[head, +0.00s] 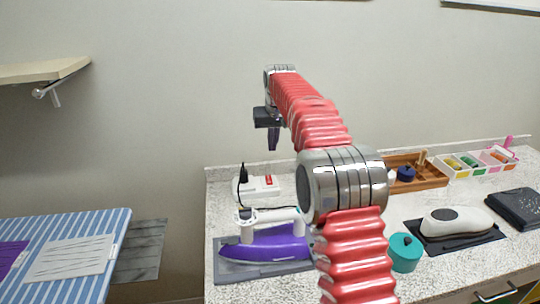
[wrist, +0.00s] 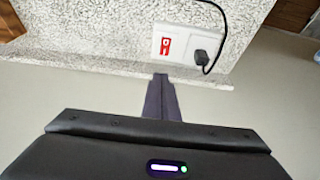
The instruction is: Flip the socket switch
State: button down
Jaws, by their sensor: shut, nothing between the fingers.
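The socket (head: 262,189) is a white block on the speckled counter near the wall in the head view. Its red switch (head: 268,180) sits on top at the right, and a black plug (head: 243,174) stands at its left end. In the wrist view the red switch (wrist: 165,47) lies on the left half of the white socket (wrist: 183,36), with the plug (wrist: 204,56) at right. My gripper (head: 272,147) hangs above the socket, pointing down, apart from it. Its dark fingers (wrist: 161,80) are together and empty.
A purple iron (head: 265,244) stands on a grey mat just in front of the socket. A black cord (wrist: 218,30) curves from the plug. A teal pot (head: 404,253) and a wooden tray (head: 422,178) are to the right. A striped ironing board (head: 85,225) is at left.

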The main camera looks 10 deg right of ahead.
aim_at(270, 176)
jog(key=x, duration=1.3)
jog(key=shift+s+f, duration=0.25)
jog(key=shift+s, duration=0.05)
jog(key=shift+f, duration=0.1)
jog(key=shift+w+f, duration=0.15)
jog(key=shift+s+r, duration=0.2)
jog(key=shift+s, duration=0.6)
jog(key=shift+r, duration=0.1)
jog(key=shift+w+r, duration=0.1)
jog(key=shift+r, duration=0.2)
notch_tip(270, 176, up, 13)
